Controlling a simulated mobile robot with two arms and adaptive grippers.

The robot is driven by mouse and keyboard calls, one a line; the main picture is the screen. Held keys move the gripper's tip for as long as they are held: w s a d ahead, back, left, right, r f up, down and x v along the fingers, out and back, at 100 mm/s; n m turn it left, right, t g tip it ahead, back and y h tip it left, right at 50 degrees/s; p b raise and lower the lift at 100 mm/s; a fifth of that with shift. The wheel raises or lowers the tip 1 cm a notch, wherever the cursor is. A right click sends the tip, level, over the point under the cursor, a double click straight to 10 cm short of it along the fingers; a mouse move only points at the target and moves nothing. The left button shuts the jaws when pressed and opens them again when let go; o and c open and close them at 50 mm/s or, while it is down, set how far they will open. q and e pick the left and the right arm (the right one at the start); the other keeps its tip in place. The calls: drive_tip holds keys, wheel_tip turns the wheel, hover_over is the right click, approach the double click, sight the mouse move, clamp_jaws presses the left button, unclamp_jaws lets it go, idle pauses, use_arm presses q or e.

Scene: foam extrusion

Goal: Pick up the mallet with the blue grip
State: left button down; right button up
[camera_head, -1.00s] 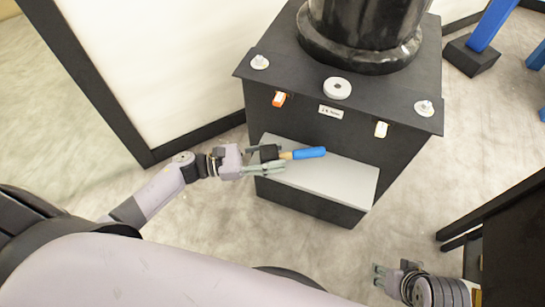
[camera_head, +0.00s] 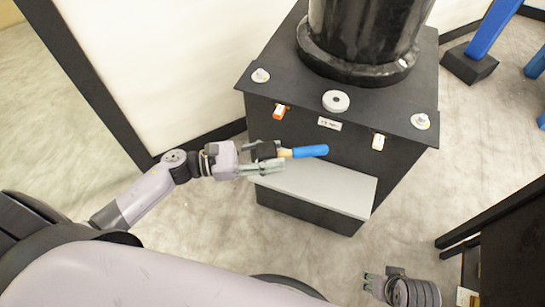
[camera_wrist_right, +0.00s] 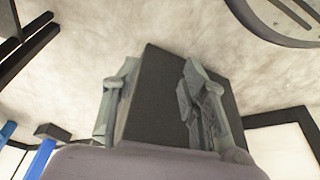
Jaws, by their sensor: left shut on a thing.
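The mallet has a black head (camera_head: 264,150), a short tan neck and a blue grip (camera_head: 310,151). In the head view my left gripper (camera_head: 265,159) is shut on the black head, with a finger on each side. The blue grip points right, in front of the black machine. The mallet appears above the machine's grey ledge (camera_head: 325,187); the gap is hard to judge. My right gripper (camera_head: 372,283) is at the lower right of the head view, away from the mallet. Its fingers stand apart in the right wrist view (camera_wrist_right: 160,105), and it appears empty.
The black machine (camera_head: 270,110) carries a dark cylinder (camera_head: 360,40), with small knobs and switches around its front. A white panel with black edging (camera_head: 160,70) stands left. A black table (camera_head: 510,240) is at the right. Open floor (camera_head: 410,215) lies between.

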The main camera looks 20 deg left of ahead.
use_arm(q)
drive_tip(key=s, duration=1.8)
drive_tip(key=shift+s+a+f+p, duration=0.15)
drive_tip(key=shift+s+a+p, duration=0.2)
drive_tip(key=shift+p, duration=0.1)
use_arm(e)
wheel_tip(320, 180, down, 3)
drive_tip(key=shift+f, duration=0.1)
drive_tip(key=shift+w, duration=0.15)
use_arm(q)
drive_tip(key=shift+w, duration=0.15)
